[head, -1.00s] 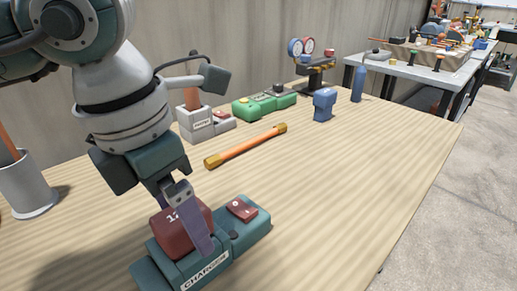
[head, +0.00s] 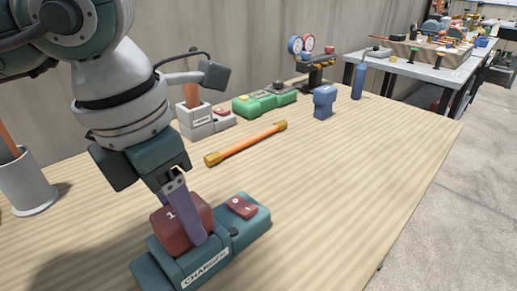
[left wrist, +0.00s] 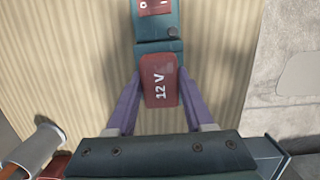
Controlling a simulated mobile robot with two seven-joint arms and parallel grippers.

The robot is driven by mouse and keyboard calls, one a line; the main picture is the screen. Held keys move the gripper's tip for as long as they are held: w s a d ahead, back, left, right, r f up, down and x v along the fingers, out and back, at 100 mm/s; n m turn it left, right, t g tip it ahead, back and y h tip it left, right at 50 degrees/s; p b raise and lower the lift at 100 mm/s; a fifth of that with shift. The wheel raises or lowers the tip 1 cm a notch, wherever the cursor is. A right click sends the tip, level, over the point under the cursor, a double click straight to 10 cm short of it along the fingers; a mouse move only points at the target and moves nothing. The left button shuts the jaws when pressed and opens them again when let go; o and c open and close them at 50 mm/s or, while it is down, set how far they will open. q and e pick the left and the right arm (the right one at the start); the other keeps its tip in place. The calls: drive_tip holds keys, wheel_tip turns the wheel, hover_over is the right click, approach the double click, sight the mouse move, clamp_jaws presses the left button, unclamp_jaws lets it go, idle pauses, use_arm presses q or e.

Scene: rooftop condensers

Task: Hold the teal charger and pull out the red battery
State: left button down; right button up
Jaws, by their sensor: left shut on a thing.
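The teal charger (head: 247,227) lies near the front of the table, with a white label on its front side and a red rocker switch (head: 241,207) on its right part. The red battery (head: 172,224) sits in the charger's left part. My left gripper (head: 192,232) is above the charger with its purple fingers down along the battery's sides. In the left wrist view the battery (left wrist: 159,82), marked 12 V, is between the two fingers (left wrist: 156,92), and the charger (left wrist: 158,46) extends beyond it. The battery's lower part is hidden. My right gripper is not in view.
An orange rod (head: 246,144) lies behind the charger. A grey cup (head: 27,182) stands at left. A grey holder (head: 200,120), a green case (head: 262,103), a blue object (head: 324,102) and a gauge stand (head: 315,70) are farther back. The table right of the charger is clear.

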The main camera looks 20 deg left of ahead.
use_arm(q)
drive_tip(key=shift+c, duration=1)
unclamp_jaws()
drive_tip(key=shift+r, duration=0.1)
